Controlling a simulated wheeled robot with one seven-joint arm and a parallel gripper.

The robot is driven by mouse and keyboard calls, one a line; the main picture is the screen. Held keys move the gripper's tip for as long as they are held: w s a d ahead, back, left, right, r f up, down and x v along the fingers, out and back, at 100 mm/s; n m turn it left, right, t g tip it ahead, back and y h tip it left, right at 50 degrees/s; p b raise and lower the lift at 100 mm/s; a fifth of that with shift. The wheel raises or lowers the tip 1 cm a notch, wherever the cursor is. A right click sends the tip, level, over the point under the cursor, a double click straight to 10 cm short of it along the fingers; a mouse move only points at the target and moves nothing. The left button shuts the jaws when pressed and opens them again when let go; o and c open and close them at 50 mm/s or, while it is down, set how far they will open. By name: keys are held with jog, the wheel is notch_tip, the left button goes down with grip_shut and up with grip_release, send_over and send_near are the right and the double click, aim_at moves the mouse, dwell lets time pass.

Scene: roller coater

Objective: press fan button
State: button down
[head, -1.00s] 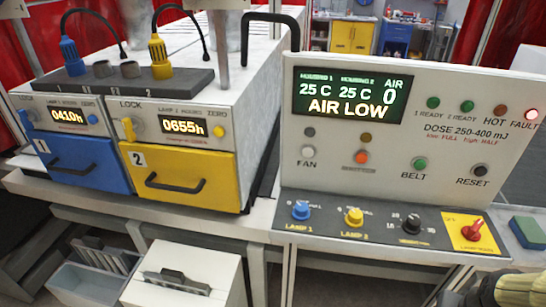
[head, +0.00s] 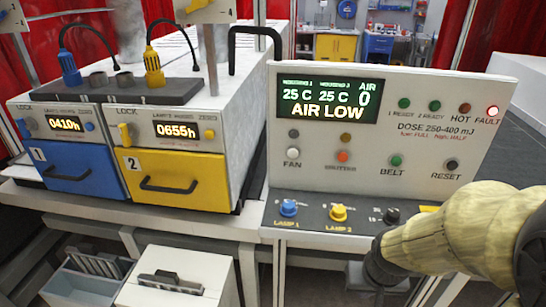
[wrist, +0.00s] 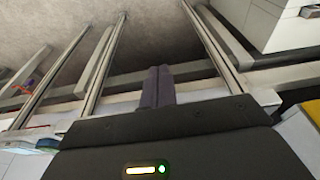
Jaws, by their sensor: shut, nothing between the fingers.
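The fan button (head: 293,152) is a small pale round button above the FAN label, on the left of the white control panel (head: 480,120). A dark grey lamp (head: 294,133) sits just above it. The panel display (head: 328,98) reads 25 C, 25 C, AIR 0 and AIR LOW. My arm comes in from the right of the head view, in front of the panel's lower right. My gripper (wrist: 160,72) shows in the wrist view with its two dark fingers together and nothing between them. It is well away from the fan button, low and to the right.
Beside the fan button are an orange shutter button (head: 343,156), a green belt button (head: 396,160) and a black reset button (head: 452,164). Blue (head: 289,208) and yellow (head: 338,213) lamp knobs are on the lower ledge. Blue (head: 80,178) and yellow (head: 175,182) drawers stand left.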

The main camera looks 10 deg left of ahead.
jog(key=shift+a, duration=0.15)
jog(key=w+a+n+t+y, duration=0.1)
jog(key=w+a+n+t, duration=0.1)
jog(key=w, duration=0.4)
jog(key=w+a+n+t+y+p, duration=0.1)
jog(key=w+a+n+t+y, duration=0.1)
jog(key=w+a+n, duration=0.1)
jog(key=w+a+n+t+y, duration=0.1)
jog(key=w+a+n+t, duration=0.2)
jog(key=w, duration=0.5)
jog(key=shift+w+a+r+n+p, duration=0.15)
jog(key=shift+w+a+n+p, duration=0.2)
jog(key=shift+n, duration=0.15)
jog(key=w+a+r+n+y, duration=0.1)
jog(key=w+a+r+n+t+y, duration=0.1)
jog(key=a+y, duration=0.1)
jog(key=w+a+t+y, duration=0.1)
jog(key=a, duration=0.1)
jog(key=shift+a+r+n+p, duration=0.2)
jog(key=shift+r+n+p, duration=0.1)
jog(key=shift+r+n, duration=0.1)
notch_tip(320, 180, up, 7)
jog(key=a+n+t+y, duration=0.2)
jog(key=a+t+y, duration=0.1)
jog(key=y, duration=0.3)
jog(key=shift+w+r+t+p, duration=0.2)
jog(key=shift+t+p, duration=0.2)
jog(key=shift+t, duration=0.3)
jog(key=shift+w, duration=0.1)
